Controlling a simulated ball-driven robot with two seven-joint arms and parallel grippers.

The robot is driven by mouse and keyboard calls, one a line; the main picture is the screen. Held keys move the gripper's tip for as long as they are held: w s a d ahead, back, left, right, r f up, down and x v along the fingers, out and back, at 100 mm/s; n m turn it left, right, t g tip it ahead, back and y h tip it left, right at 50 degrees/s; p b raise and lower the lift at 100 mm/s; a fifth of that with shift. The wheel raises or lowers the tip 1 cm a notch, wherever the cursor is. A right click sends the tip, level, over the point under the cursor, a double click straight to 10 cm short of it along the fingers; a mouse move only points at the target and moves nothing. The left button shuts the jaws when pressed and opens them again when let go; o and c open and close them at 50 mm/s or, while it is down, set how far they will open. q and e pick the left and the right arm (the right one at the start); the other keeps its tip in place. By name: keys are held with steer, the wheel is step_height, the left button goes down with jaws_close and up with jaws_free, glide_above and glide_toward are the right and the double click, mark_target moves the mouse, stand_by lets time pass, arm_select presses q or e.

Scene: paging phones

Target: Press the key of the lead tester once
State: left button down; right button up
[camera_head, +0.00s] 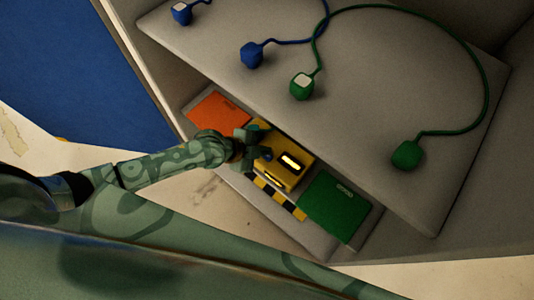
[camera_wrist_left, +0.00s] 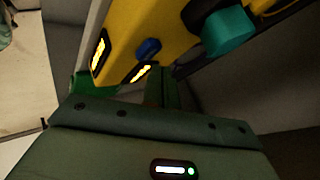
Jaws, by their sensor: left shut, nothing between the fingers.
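The lead tester (camera_head: 287,169) is a yellow box with two lit windows, between an orange and a green panel. My left gripper (camera_head: 258,147) is at its left part, with the arm coming in from the left. In the left wrist view the yellow box (camera_wrist_left: 168,19) fills the top, with a round blue button (camera_wrist_left: 148,48) between the lit windows and a teal block at its right. The shut, empty fingers (camera_wrist_left: 162,78) point at the box just below the button. I cannot tell whether they touch it. My right gripper is out of view.
An orange panel (camera_head: 217,112) and a green panel (camera_head: 335,206) flank the tester. A black and yellow striped strip (camera_head: 276,197) runs in front. On the grey board above lie blue plugs (camera_head: 251,54) and green plugs (camera_head: 407,155) with curved cables.

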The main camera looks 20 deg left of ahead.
arm_select(q)
steer(key=shift+f, duration=0.15)
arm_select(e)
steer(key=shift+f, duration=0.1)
arm_select(q)
steer(key=shift+f, duration=0.3)
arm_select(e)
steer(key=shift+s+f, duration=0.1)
arm_select(q)
steer(key=shift+f+b, duration=0.45)
steer(key=shift+b, duration=0.1)
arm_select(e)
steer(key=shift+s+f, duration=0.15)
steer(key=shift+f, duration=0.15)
arm_select(q)
steer(key=shift+r, duration=0.1)
stand_by(0.5)
steer(key=shift+r+p, duration=0.75)
steer(key=shift+r, duration=0.1)
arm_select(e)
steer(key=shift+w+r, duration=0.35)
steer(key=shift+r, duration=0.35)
